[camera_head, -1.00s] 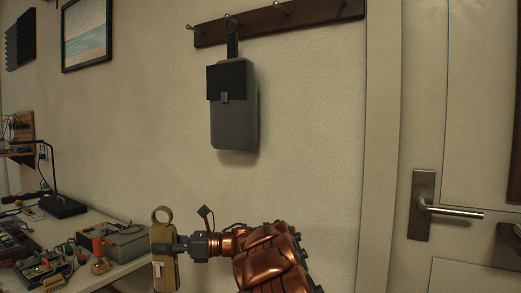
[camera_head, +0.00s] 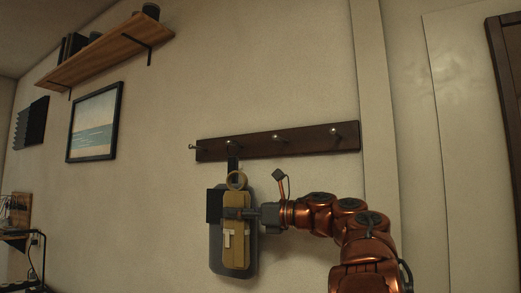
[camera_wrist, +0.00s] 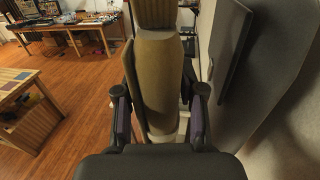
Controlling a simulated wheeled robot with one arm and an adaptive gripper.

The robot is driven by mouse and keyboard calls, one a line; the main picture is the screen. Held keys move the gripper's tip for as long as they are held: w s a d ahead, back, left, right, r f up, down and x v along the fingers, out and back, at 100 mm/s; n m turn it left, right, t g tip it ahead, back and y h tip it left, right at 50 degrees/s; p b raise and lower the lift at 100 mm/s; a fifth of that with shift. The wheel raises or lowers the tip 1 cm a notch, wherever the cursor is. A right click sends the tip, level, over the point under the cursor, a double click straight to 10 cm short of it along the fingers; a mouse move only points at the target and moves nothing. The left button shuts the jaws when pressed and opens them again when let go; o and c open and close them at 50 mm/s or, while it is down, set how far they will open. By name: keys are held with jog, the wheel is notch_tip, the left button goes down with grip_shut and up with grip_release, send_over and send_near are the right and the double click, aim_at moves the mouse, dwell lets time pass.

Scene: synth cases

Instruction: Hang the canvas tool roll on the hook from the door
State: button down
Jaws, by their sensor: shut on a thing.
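The canvas tool roll (camera_head: 236,254) is tan, upright, with a ring at its top. My gripper (camera_head: 232,213) is shut on it from the right, at its upper part. The roll is held in front of the grey bag, its ring just below the hook rail (camera_head: 305,141). In the wrist view the roll (camera_wrist: 158,75) stands between my two fingers (camera_wrist: 159,110). The dark rail carries several hooks in a row. The rightmost hook (camera_head: 335,131) is nearest the door side and bare. The hook left of it (camera_head: 278,138) and the far left hook (camera_head: 192,147) are also bare.
A grey bag (camera_head: 216,262) with a black flap hangs from the second hook from the left, partly hidden behind the roll. It is close at the right in the wrist view (camera_wrist: 268,60). A shelf (camera_head: 105,50) and framed picture (camera_head: 95,123) are up left.

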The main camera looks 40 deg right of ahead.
jog(key=s+d+r+m+h+p, duration=0.1)
jog(key=s+r, duration=0.2)
jog(key=r, duration=0.3)
jog(key=s+d+r+m+t+h+p, duration=0.1)
jog(key=s+r+h+p, duration=0.1)
jog(key=r, duration=0.4)
jog(key=shift+s+r, duration=0.35)
jog(key=shift+s, duration=0.5)
jog(key=shift+d, duration=0.1)
jog(key=w+d+f+p, duration=0.2)
jog(key=d+p, duration=0.3)
jog(key=d, duration=0.4)
jog(key=shift+w+d+p, duration=0.35)
jog(key=shift+w, duration=0.2)
jog(key=c, duration=0.6)
grip_release()
